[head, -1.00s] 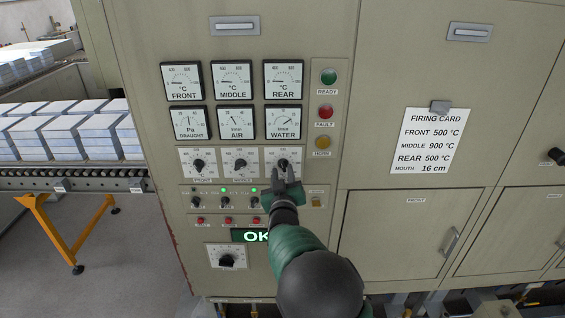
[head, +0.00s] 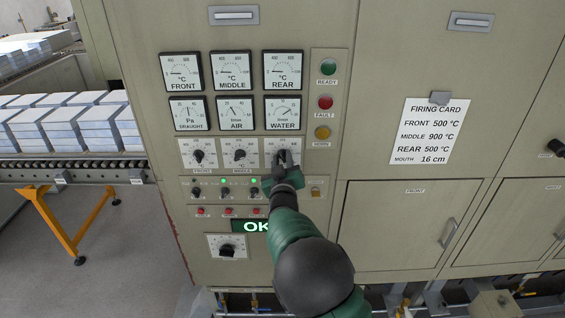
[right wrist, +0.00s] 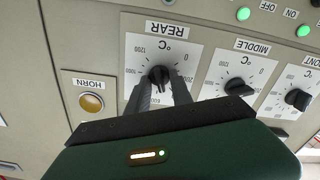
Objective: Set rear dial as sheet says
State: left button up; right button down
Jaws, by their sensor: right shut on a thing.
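The rear dial is a black knob on a white scale plate (right wrist: 140,58) labelled REAR, °C; the right wrist view shows it upside down. My right gripper (right wrist: 160,85) is shut on the rear knob (right wrist: 158,75), one finger on each side. In the head view my right gripper (head: 283,160) covers most of the rear dial plate (head: 270,146). The firing card (head: 430,130) is fixed to the cabinet at the right and reads front 500 °C, middle 900 °C, rear 500 °C, mouth 16 cm. My left gripper is not in view.
The middle dial (head: 240,154) and front dial (head: 198,155) sit left of the rear dial. Gauges (head: 282,70) are above, switches and a green OK display (head: 250,226) below. Lamps (head: 323,102) stand in a column to the right. Stacked slabs (head: 70,125) are at far left.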

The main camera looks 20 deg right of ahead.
jog(key=shift+a, duration=0.1)
jog(key=c, duration=1.5)
grip_release()
jog(key=b+v, duration=0.5)
jog(key=v, duration=1.1)
jog(key=shift+s+a, duration=0.15)
jog(key=shift+s, duration=0.15)
